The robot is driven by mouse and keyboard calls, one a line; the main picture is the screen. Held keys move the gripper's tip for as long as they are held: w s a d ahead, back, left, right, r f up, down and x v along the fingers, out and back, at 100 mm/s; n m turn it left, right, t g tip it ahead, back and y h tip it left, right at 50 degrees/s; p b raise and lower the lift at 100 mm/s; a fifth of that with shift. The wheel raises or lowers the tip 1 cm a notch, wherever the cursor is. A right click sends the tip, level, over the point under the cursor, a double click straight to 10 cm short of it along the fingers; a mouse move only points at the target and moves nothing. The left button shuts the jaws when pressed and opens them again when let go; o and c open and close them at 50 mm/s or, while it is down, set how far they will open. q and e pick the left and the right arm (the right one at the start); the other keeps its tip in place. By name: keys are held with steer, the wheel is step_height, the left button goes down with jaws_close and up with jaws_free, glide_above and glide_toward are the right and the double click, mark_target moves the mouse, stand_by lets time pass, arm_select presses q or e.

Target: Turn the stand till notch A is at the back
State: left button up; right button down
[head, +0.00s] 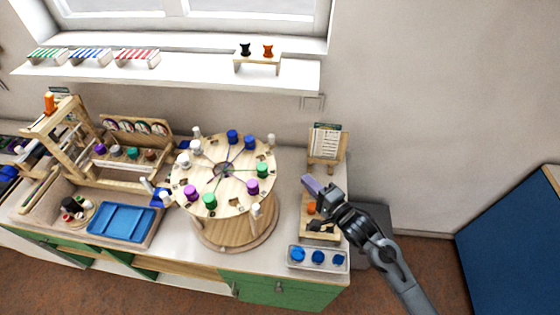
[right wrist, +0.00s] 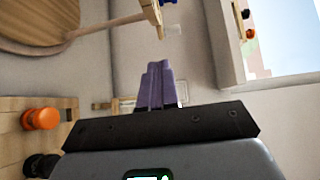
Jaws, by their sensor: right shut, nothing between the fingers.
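The stand (head: 232,190) is a round light-wood disc on a drum base, left of centre in the head view. Blue, green, purple and white spools stand around its rim, and dark lines run out from its centre. Small cut-outs show near the rim, but I cannot read any letter, so notch A cannot be told. My right gripper (head: 310,184) has purple fingers, shut and empty, to the right of the disc and apart from it. In the right wrist view the shut fingers (right wrist: 158,85) point at free space. My left gripper is not in view.
A wooden block with an orange spool (head: 311,208) lies below my right gripper. A tray (head: 292,264) with several blue pieces is at the front right. A card on an easel (head: 325,140) stands behind. A blue tray (head: 122,223) and wooden frames fill the left.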

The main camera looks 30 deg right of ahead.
steer(key=b, duration=0.2)
glide_toward(273, 146)
steer(key=w, duration=0.2)
steer(key=w+a, duration=0.1)
steer(key=w, duration=0.3)
steer(key=shift+w+a+f, duration=0.15)
steer(key=shift+f, duration=0.1)
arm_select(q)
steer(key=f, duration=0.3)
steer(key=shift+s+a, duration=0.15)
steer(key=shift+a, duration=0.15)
arm_select(e)
steer(key=shift+w, duration=0.2)
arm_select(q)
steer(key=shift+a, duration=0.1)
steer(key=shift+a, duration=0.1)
